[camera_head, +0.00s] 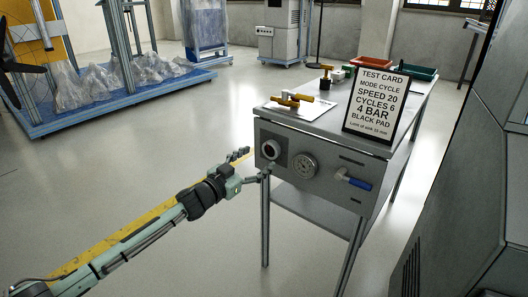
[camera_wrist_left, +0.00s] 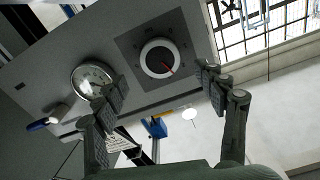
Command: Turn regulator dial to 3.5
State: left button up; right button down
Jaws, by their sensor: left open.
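The regulator dial (camera_head: 270,149) is a round dark knob with a pale ring, on the left of the bench's front panel. In the left wrist view the dial (camera_wrist_left: 158,59) sits on a dark square plate with a red pointer mark; the scale is too small to read. My left gripper (camera_head: 250,166) is open and empty just in front of the panel, near the dial. In the left wrist view its fingers (camera_wrist_left: 163,82) are spread, with the dial beyond and between them, apparently not touching. My right gripper is not in view.
A round gauge (camera_head: 305,165) is right of the dial, and a blue-handled lever (camera_head: 353,180) is further right. A test card (camera_head: 376,103) stands on the bench top near a yellow-handled item (camera_head: 292,99). A large grey cabinet (camera_head: 470,190) flanks the right side.

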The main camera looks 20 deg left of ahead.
aim_at(269, 151)
pick_arm(q)
jog(key=x, duration=0.5)
jog(key=shift+w+d, duration=0.1)
jog(key=shift+w, duration=0.1)
jog(key=c, duration=1.1)
